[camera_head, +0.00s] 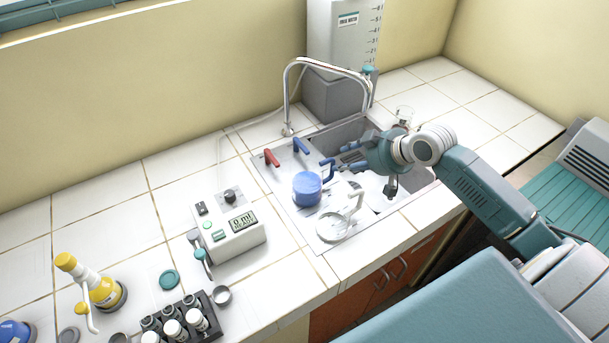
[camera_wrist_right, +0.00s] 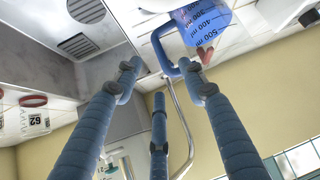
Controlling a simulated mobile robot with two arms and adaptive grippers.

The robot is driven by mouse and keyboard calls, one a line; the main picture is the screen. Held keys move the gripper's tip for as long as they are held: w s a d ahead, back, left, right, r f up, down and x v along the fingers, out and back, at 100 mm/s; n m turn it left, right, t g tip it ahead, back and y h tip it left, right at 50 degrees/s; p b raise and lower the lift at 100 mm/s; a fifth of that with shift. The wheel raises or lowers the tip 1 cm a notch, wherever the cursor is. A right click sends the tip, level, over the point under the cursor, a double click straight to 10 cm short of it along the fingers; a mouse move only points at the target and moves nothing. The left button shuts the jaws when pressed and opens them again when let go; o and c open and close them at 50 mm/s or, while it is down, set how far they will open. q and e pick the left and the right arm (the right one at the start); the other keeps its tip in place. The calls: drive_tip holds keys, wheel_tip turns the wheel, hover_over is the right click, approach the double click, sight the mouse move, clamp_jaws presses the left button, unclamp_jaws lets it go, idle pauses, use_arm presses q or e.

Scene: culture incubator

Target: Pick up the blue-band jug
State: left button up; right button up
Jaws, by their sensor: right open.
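The blue-band jug (camera_head: 307,189) stands on the sink's drainboard, to the left of the basin. Its blue body and its handle, on the gripper's side, show in the head view. In the right wrist view the jug (camera_wrist_right: 208,22) is at the top right with millilitre marks, and its blue handle loop is close beyond the fingertips. My right gripper (camera_head: 346,158) reaches in from the right over the basin, its fingers pointing left toward the handle. In the right wrist view its three fingers (camera_wrist_right: 159,76) are spread and hold nothing. My left gripper is out of view.
A clear jug with a pale handle (camera_head: 334,226) stands in front of the blue one. The tap (camera_head: 287,95) arches behind the basin, with a red lever (camera_head: 271,157) and a blue lever (camera_head: 300,146) nearby. A meter box (camera_head: 231,235) sits left; a tube rack (camera_head: 182,317) is front left.

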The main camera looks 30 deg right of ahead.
sight(333, 176)
drive_tip(key=p+x, duration=0.2)
drive_tip(key=x, duration=0.5)
drive_tip(key=shift+f, duration=0.3)
drive_tip(key=shift+w+a+f, duration=0.1)
drive_tip(key=shift+w+f, duration=0.05)
drive_tip(key=shift+f, duration=0.1)
clamp_jaws()
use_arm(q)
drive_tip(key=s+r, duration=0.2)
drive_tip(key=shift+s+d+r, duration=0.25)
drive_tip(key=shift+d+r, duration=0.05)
use_arm(e)
drive_tip(key=shift+r, duration=0.1)
